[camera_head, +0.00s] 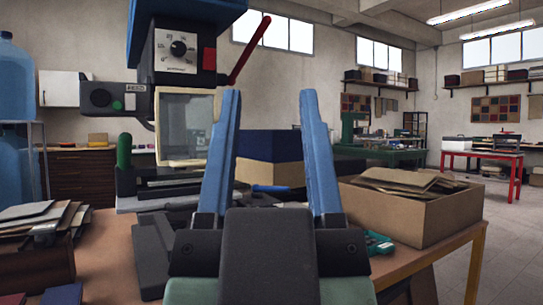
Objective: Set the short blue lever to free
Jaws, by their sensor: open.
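My gripper (270,92) points forward with its two long blue fingers apart and nothing between them. Beyond it and to the left stands a dark press machine (172,77) with a blue top, a dial and a cream-framed panel (187,127). A long red lever (250,50) slants up to the right from its head. A green upright handle (124,150) stands at its left side. The left finger covers part of the machine's right side.
A wooden workbench (107,255) bears the machine. An open cardboard box (405,212) stands at right, with a green-handled tool (379,243) beside it. Stacked sheets (45,224) lie at left. A dark blue-topped box (270,148) shows between the fingers.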

